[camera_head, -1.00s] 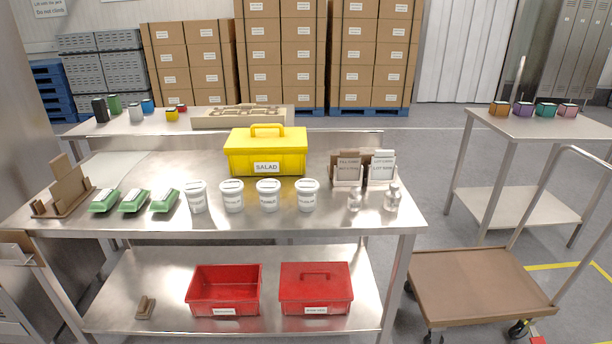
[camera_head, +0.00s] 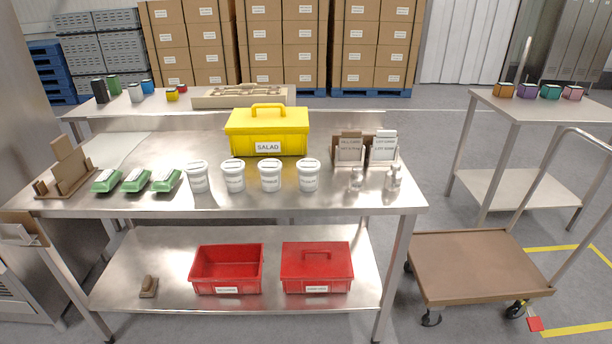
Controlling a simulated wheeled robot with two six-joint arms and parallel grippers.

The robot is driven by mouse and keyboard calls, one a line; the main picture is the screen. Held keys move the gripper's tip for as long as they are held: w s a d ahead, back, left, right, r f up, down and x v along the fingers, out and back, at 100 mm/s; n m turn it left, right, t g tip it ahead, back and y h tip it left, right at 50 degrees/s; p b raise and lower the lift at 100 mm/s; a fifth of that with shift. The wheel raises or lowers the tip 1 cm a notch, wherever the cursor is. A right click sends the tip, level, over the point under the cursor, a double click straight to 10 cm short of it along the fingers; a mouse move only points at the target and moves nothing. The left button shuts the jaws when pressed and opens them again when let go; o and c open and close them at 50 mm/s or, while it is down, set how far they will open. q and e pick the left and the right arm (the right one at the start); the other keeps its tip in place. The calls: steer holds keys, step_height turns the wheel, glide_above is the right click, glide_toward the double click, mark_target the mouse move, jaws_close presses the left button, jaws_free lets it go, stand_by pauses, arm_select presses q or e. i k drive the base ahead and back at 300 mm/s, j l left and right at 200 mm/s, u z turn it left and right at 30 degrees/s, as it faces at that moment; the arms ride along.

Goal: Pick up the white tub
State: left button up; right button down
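Several white tubs with lids and dark print stand upright in a row on the steel table (camera_head: 130,205). From left to right they include a first tub (camera_head: 198,178), a second (camera_head: 233,177), a third (camera_head: 270,176) and a rightmost tub (camera_head: 308,176). They look alike, and their labels are too small to read. They stand apart from one another, in front of the yellow SALAD box (camera_head: 268,135). Neither of my grippers shows in the head view.
Green packs (camera_head: 136,180) lie left of the tubs. Small clear bottles (camera_head: 393,179) and card holders (camera_head: 366,150) stand right. A red open bin (camera_head: 227,270) and a red lidded box (camera_head: 316,268) sit on the lower shelf. A brown cart (camera_head: 475,265) stands at right.

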mark_target(308, 170)
steer(key=i+l+u, duration=0.1)
steer(key=l, duration=0.2)
steer(key=i+l+u, duration=0.2)
steer(key=i+l, duration=0.15)
steer(key=l, duration=0.3)
steer(key=i+l+u, duration=0.1)
steer(key=l, duration=0.25)
steer(key=i+l+u, duration=0.1)
steer(key=l, duration=0.25)
